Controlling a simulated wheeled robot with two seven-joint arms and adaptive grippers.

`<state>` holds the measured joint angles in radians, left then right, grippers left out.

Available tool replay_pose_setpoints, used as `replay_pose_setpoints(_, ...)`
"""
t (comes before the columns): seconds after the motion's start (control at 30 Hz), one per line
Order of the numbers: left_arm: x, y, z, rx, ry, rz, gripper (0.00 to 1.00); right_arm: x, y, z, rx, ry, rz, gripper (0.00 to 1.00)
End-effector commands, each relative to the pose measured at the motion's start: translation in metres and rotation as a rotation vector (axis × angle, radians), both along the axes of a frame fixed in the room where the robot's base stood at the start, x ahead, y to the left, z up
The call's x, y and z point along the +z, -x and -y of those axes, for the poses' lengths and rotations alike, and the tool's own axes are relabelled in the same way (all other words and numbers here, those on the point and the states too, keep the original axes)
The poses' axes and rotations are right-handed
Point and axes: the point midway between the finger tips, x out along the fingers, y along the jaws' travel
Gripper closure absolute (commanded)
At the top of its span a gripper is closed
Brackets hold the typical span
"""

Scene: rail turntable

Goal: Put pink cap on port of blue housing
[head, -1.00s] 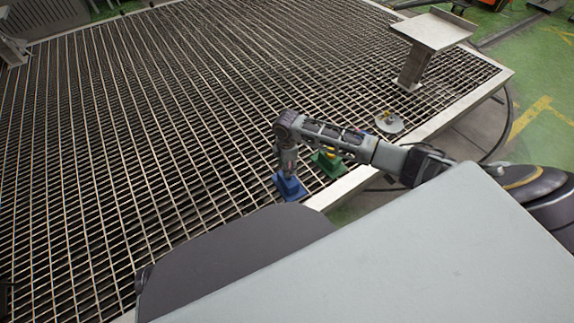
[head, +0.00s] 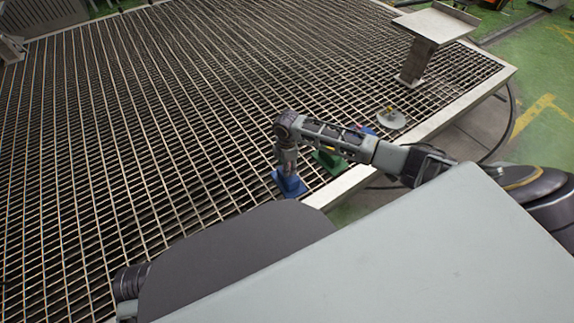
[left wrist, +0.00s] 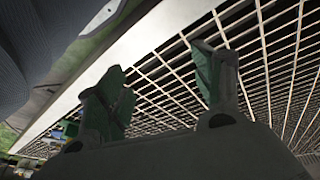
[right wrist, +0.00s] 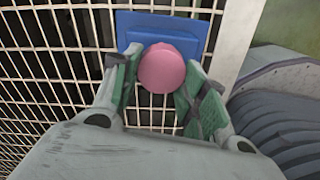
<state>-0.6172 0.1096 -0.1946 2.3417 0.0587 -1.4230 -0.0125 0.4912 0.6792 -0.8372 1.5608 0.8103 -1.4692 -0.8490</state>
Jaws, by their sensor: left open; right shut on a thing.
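The blue housing (head: 291,188) sits on the grating near the platform's edge, and its flat blue plate (right wrist: 150,24) shows in the right wrist view. The round pink cap (right wrist: 162,66) is between the fingers of my right gripper (right wrist: 160,74), which is shut on it. The cap lies in front of the housing in that view and hides any port behind it. I cannot tell whether the cap touches it. In the head view my right gripper (head: 287,166) is right above the blue housing. My left gripper (left wrist: 157,65) is open and empty above the grating.
A green housing (head: 328,163) stands just right of the blue one, partly behind my right arm. A pale disc-shaped part (head: 391,120) lies farther back, near a metal pedestal (head: 433,27). The grating (head: 130,130) to the left is clear.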

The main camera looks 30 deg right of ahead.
Motion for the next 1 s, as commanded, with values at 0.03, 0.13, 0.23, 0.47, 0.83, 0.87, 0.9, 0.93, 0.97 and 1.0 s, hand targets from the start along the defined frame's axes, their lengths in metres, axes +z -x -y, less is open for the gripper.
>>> replay_pose_setpoints(0.03, 0.003, -0.001, 0.000, 0.000, 0.002, 0.008, 0.33, -0.003, 0.000, 0.000, 0.000, 0.000, -0.001, 0.76)
replay_pose_setpoints(0.13, 0.006, -0.003, 0.001, 0.000, 0.004, 0.014, 0.33, -0.008, 0.000, 0.000, 0.000, 0.000, -0.002, 0.76)
replay_pose_setpoints(0.23, 0.006, -0.003, 0.001, -0.001, 0.004, 0.016, 0.33, -0.013, 0.000, 0.000, 0.000, 0.000, -0.002, 0.76)
replay_pose_setpoints(0.47, 0.009, -0.003, 0.001, -0.002, 0.007, 0.022, 0.33, -0.021, 0.000, 0.000, 0.000, -0.001, -0.001, 0.76)
replay_pose_setpoints(0.83, 0.013, -0.003, 0.001, -0.001, 0.009, 0.028, 0.33, -0.023, 0.000, 0.000, 0.000, 0.000, -0.001, 0.76)
replay_pose_setpoints(0.87, 0.012, -0.003, 0.001, -0.002, 0.009, 0.027, 0.33, -0.023, 0.000, 0.000, 0.000, 0.000, -0.001, 0.76)
replay_pose_setpoints(0.9, 0.012, -0.002, 0.001, -0.002, 0.008, 0.025, 0.33, -0.023, 0.000, 0.000, 0.000, 0.000, -0.001, 0.76)
replay_pose_setpoints(0.93, 0.012, -0.002, 0.001, -0.002, 0.008, 0.024, 0.33, -0.023, 0.000, 0.000, 0.000, -0.001, -0.001, 0.76)
replay_pose_setpoints(0.97, 0.011, -0.002, 0.001, -0.002, 0.008, 0.024, 0.33, -0.023, 0.000, 0.000, 0.000, 0.000, -0.001, 0.76)
replay_pose_setpoints(1.0, 0.011, -0.002, 0.001, -0.002, 0.008, 0.023, 0.33, -0.023, 0.000, 0.000, 0.000, 0.000, -0.001, 0.76)
